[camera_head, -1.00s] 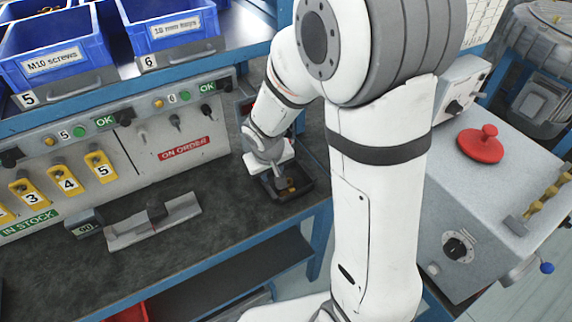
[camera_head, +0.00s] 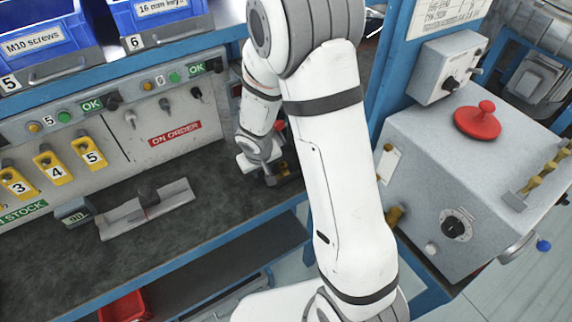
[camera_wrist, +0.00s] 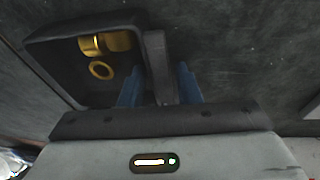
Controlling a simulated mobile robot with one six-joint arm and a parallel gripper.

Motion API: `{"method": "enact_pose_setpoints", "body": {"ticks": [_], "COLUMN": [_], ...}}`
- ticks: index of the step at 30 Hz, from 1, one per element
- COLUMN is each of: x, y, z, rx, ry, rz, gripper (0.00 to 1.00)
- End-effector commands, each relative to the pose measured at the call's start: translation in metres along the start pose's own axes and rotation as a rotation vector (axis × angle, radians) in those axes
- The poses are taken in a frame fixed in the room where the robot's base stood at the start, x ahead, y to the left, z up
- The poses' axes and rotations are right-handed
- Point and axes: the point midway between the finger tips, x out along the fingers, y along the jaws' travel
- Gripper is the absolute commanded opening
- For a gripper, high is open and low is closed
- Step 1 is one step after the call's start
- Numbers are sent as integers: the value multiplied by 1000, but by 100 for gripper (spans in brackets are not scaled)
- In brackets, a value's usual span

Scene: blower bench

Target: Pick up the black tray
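The black tray (camera_wrist: 92,22) is a small open tray at the upper left of the wrist view, with brass-coloured round parts in it. One dark wall of it stands between the two blue fingers of my gripper (camera_wrist: 160,84). The fingers straddle this wall with a narrow gap showing, mainly on the left, so they look open; contact is hard to judge. In the head view the tray (camera_head: 292,174) is mostly hidden behind my arm, at the right end of the dark bench top.
Blue bins (camera_head: 165,20) stand on the shelf above a panel with yellow tags (camera_head: 50,167). A grey machine with a red knob (camera_head: 478,120) stands at right. The bench front is clear.

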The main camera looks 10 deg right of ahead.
Motion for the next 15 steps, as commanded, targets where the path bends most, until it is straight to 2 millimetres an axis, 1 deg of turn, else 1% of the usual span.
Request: {"method": "enact_pose_setpoints", "body": {"ticks": [2,12,13,15], "x": [0,-1,-1,0], "y": [0,0,0,0], "z": [0,0,0,0], "rx": [0,0,0,-1], "ry": [0,-1,-1,0], "rz": [0,0,0,0], "gripper": [30,2,0,0]}}
